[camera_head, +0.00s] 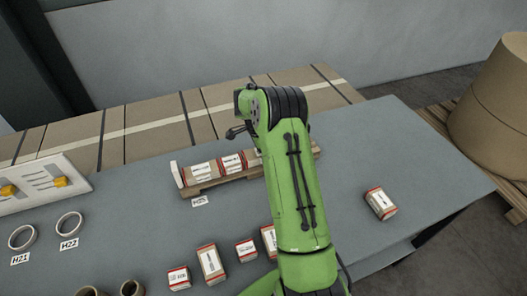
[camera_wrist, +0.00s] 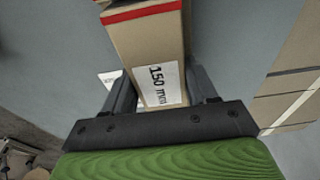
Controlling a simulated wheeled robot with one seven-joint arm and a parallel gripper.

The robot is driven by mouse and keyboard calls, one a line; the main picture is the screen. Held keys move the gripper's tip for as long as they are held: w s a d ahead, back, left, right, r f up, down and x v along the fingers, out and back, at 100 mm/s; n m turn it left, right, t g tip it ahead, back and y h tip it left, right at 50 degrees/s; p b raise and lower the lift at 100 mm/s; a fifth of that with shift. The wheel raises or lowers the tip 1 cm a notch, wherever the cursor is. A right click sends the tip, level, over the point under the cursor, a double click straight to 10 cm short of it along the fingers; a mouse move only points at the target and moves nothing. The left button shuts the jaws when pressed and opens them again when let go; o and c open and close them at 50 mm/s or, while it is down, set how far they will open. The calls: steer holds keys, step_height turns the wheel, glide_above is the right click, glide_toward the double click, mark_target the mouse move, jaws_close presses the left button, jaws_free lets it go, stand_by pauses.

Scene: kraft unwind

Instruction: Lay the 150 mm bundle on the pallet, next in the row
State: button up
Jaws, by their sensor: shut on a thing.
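The bundle (camera_wrist: 150,45) marked "150 mm" is brown with a red band and a white label. In the wrist view it sits between the two dark fingers of my gripper (camera_wrist: 162,88), which is shut on it. In the head view my green arm hides the gripper and the held bundle. The small wooden pallet (camera_head: 225,181) lies on the grey table. A row of white-labelled bundles (camera_head: 203,170) with red bands lies on it from its left end. The pallet's right part is mostly behind my arm, with only its right tip showing.
Several loose bundles (camera_head: 210,263) stand at the front of the table, and another bundle (camera_head: 380,203) sits alone at right. Two rings (camera_head: 69,224) and a board (camera_head: 40,186) with yellow pieces are at left. The table's right is largely clear.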

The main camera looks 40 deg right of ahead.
mark_target(257, 153)
steer(key=shift+f, duration=0.15)
steer(key=o, duration=1.5)
steer(key=r, duration=0.5)
steer(key=a+r+p, duration=0.1)
steer(key=r, duration=0.4)
steer(key=a+r, duration=0.1)
steer(key=r, duration=0.4)
steer(key=shift+w+a+r+p, duration=0.15)
steer(key=shift+w+r+p, duration=0.1)
steer(key=shift+r+p, duration=0.15)
steer(key=shift+f, duration=0.1)
